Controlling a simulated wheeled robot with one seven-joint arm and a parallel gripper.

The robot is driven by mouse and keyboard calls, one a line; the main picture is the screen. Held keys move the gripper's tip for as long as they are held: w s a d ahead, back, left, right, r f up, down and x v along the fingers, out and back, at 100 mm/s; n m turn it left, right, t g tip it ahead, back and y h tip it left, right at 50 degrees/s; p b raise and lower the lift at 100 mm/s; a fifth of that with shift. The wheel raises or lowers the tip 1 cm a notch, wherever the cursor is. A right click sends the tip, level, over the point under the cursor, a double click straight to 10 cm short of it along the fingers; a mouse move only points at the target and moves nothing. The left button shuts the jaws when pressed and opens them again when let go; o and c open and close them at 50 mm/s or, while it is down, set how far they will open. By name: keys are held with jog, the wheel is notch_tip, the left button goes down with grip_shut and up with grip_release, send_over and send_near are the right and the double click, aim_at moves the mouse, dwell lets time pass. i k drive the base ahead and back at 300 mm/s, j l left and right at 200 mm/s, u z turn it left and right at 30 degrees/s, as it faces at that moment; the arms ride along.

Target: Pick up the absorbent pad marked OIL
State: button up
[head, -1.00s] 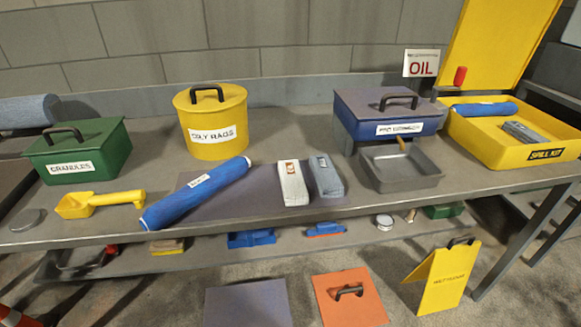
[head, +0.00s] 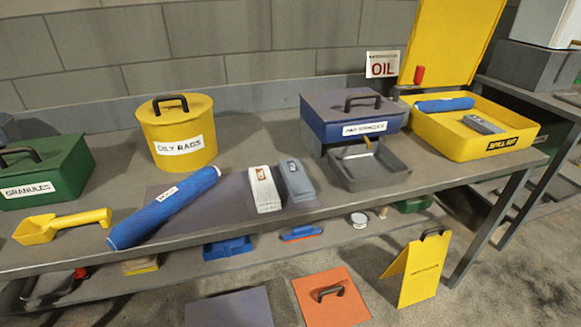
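A white pad (head: 265,189) with a small reddish label at its far end lies on the table, on the right part of a flat grey mat (head: 215,207). The label is too small to read. A blue-grey pad (head: 297,180) lies close beside it on the right, with a small label I cannot read. A white sign (head: 382,66) with OIL in red stands at the back of the table. My gripper is not in view.
A blue roll (head: 165,207) lies left of the pads. A yellow OILY RAGS bin (head: 177,130) stands behind them. A grey dustpan-like tray (head: 370,167) is to the right, before a blue box (head: 352,122). A yellow folding sign (head: 416,268) stands on the floor.

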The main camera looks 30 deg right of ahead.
aim_at(267, 199)
jog(key=i+j+z, duration=0.2)
jog(key=j, duration=0.6)
jog(key=j+z, duration=0.25)
jog(key=j, duration=0.5)
jog(key=i+j+z, duration=0.1)
jog(key=i+j, duration=0.4)
jog(key=j, duration=0.15)
